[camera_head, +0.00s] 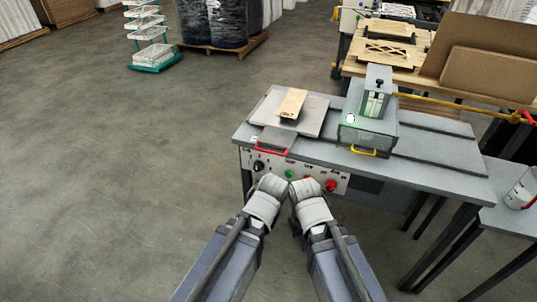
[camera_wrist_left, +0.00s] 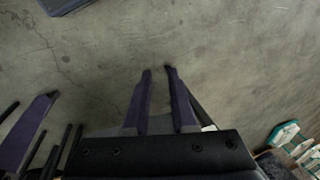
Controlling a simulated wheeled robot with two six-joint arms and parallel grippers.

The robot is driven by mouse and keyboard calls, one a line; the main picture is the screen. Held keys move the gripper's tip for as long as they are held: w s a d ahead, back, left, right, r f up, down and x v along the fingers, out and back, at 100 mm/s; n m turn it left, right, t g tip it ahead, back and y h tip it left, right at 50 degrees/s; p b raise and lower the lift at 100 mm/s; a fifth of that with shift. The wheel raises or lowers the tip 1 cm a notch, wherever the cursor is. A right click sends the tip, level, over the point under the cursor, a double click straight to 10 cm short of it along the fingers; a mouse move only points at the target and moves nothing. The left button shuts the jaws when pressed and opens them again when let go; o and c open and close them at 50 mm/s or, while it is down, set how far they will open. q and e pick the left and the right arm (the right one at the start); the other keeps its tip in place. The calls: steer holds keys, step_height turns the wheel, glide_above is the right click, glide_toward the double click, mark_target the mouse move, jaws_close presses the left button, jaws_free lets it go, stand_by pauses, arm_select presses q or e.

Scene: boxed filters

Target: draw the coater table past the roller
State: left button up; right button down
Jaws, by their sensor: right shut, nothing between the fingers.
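The coater bench (camera_head: 440,178) stands ahead with a grey surface. A light flat plate (camera_head: 257,113), likely the coater table, lies on its left part with a small wooden piece (camera_head: 292,102) on it. A red-edged handle (camera_head: 272,151) is at its front. A box-shaped housing (camera_head: 353,138) with a yellow handle (camera_head: 363,152) stands right of the plate; any roller inside is hidden. My left gripper (camera_head: 271,183) and shut, empty right gripper (camera_head: 306,186) are side by side before the front panel. In the left wrist view the left gripper's fingers (camera_wrist_left: 157,70) show a narrow empty gap.
The front panel (camera_head: 340,182) has a black knob (camera_head: 258,166) and green and red buttons. A wooden workbench (camera_head: 410,78) with boards is behind. A lower side table (camera_head: 510,212) is at right. The floor at left is open.

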arm_select(q)
steer(key=shift+o, duration=1.2)
steer(key=w+a+f+t+y+b, duration=0.3)
steer(key=w+a+t+b, duration=0.1)
steer(key=w, duration=0.4)
steer(key=shift+w+a+f+b, duration=0.15)
steer(key=shift+a+f+b, duration=0.15)
steer(key=shift+a+b, duration=0.35)
steer(key=w+a+t+y+b, duration=0.1)
steer(key=w+t+b, duration=0.1)
steer(key=w+b, duration=0.15)
steer(key=m+t+h+b, duration=0.4)
steer(key=m+t+b, duration=0.8)
steer(key=t+b, duration=0.15)
glide_toward(269, 152)
steer(key=w, duration=0.2)
steer(key=shift+w+r+g+b, duration=0.25)
steer(key=shift+r+g+b, duration=0.1)
steer(key=shift+g, duration=0.1)
arm_select(e)
step_height(269, 152, down, 25)
arm_select(q)
steer(key=p+x, duration=0.1)
steer(key=x, duration=0.6)
steer(key=shift+w+a+r, duration=0.1)
steer(key=shift+w+a, duration=0.05)
steer(key=shift+w, duration=0.25)
arm_select(e)
steer(key=shift+r, duration=0.65)
